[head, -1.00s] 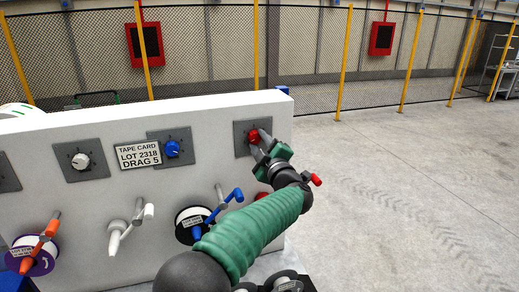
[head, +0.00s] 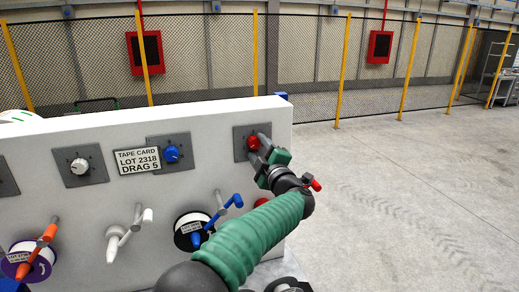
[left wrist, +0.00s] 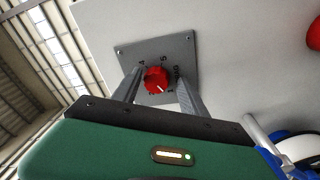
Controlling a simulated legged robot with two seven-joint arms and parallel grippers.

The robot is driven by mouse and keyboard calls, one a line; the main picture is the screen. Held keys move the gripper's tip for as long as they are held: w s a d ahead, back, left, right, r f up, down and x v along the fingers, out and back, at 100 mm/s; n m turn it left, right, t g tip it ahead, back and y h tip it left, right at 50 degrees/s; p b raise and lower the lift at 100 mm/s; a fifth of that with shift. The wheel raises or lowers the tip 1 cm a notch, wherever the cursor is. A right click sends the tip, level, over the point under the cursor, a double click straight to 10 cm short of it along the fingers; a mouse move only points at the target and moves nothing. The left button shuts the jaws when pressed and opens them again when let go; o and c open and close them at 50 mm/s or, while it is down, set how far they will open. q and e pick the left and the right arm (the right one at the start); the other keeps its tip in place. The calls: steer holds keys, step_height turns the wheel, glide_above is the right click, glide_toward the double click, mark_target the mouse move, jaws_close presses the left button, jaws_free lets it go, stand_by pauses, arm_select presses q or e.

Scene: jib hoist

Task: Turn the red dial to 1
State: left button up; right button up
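The red dial (head: 253,142) sits on a grey square plate (head: 240,154) at the right end of the white panel. My left gripper (head: 259,147) is at the dial, its fingers pointing at the plate. In the left wrist view the red dial (left wrist: 156,80) lies between the two grey fingertips of my left gripper (left wrist: 159,76), with a small gap showing on each side. The fingers look open around it. A white pointer line on the dial points to the lower right in that view. My right gripper is not in view.
The white panel (head: 60,210) also bears a blue dial (head: 172,154), a white dial (head: 79,166), a tape card (head: 138,161) and crank handles with spools below. Another red part (head: 261,202) shows below, partly behind my arm. Open floor lies to the right.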

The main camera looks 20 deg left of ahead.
arm_select(q)
steer(key=shift+o, duration=0.3)
steer(key=shift+s+r, duration=0.15)
steer(key=shift+d, duration=0.3)
steer(key=b+v, duration=0.4)
steer(key=v, duration=1.2)
steer(key=shift+s, duration=0.2)
